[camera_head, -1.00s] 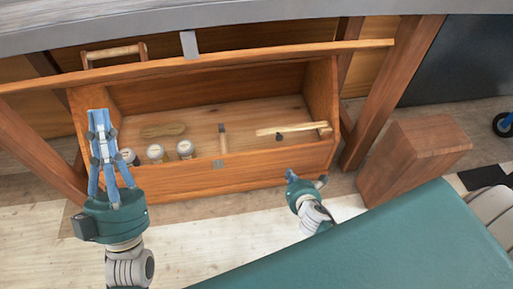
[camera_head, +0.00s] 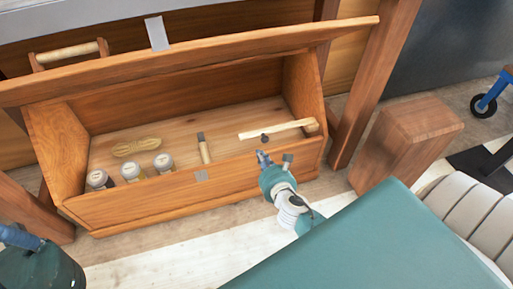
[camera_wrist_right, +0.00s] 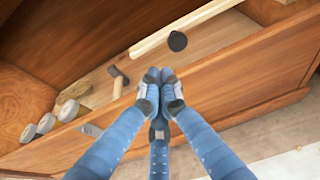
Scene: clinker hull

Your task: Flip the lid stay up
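The lid stay looks to be the pale wooden bar (camera_head: 285,128) with a dark knob (camera_head: 265,139), lying low across the right part of the open wooden chest (camera_head: 190,196). The bar (camera_wrist_right: 195,25) and black knob (camera_wrist_right: 177,41) also show in the right wrist view. The chest's lid (camera_head: 215,55) is raised. My right gripper (camera_head: 274,157) is at the chest's front wall, just below the knob in the picture.
Several jars (camera_head: 131,172), a rope coil (camera_head: 136,146) and a mallet-like tool (camera_head: 204,148) lie in the chest. A wooden block (camera_head: 405,145) stands to its right. A green surface (camera_head: 385,245) fills the lower right. A grey bench edge (camera_head: 80,30) is above.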

